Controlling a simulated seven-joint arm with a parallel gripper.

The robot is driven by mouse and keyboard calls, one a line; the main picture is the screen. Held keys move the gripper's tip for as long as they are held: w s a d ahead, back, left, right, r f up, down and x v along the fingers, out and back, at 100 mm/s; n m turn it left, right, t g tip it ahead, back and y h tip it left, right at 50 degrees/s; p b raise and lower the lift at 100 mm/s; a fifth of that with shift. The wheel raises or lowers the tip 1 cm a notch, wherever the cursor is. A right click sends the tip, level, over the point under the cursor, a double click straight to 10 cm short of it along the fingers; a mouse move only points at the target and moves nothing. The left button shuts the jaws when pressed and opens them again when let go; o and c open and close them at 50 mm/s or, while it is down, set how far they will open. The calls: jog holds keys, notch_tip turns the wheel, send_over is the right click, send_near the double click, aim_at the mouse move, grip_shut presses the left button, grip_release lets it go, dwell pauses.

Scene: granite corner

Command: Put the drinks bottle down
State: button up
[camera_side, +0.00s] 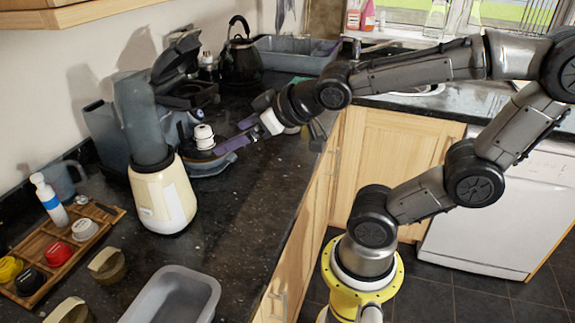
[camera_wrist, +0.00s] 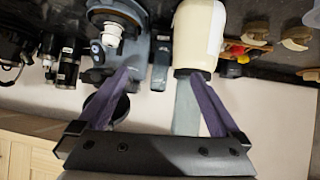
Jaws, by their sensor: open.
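A small white bottle-like object with dark bands (camera_side: 204,137) stands upright on the coffee machine's drip tray; I cannot tell for sure that it is the drinks bottle. It also shows inverted in the wrist view (camera_wrist: 110,36). Another white bottle with a blue label (camera_side: 49,203) stands on the wooden tray at the left. My gripper (camera_side: 232,135) has its purple fingers spread and empty, just right of the banded object and apart from it. In the wrist view my gripper (camera_wrist: 161,75) has nothing between its fingertips; the banded object lies outside the left finger.
The coffee machine (camera_side: 181,128) and cream blender (camera_side: 162,198) stand close by on the left. A black kettle (camera_side: 242,60) and grey basin (camera_side: 292,57) are behind. A grey tub (camera_side: 174,296) is at the front. The dark counter (camera_side: 245,205) right of the blender is clear.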

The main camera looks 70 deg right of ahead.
jog(key=s+a+f+g, duration=0.1)
jog(key=s+g, duration=0.1)
jog(key=s, duration=0.3)
jog(key=s+a+f+g+y, duration=0.1)
jog(key=s+f+g, duration=0.1)
jog(key=s, duration=0.4)
jog(key=shift+a+f+g, duration=0.25)
jog(key=shift+a+g, duration=0.15)
jog(key=shift+g, duration=0.3)
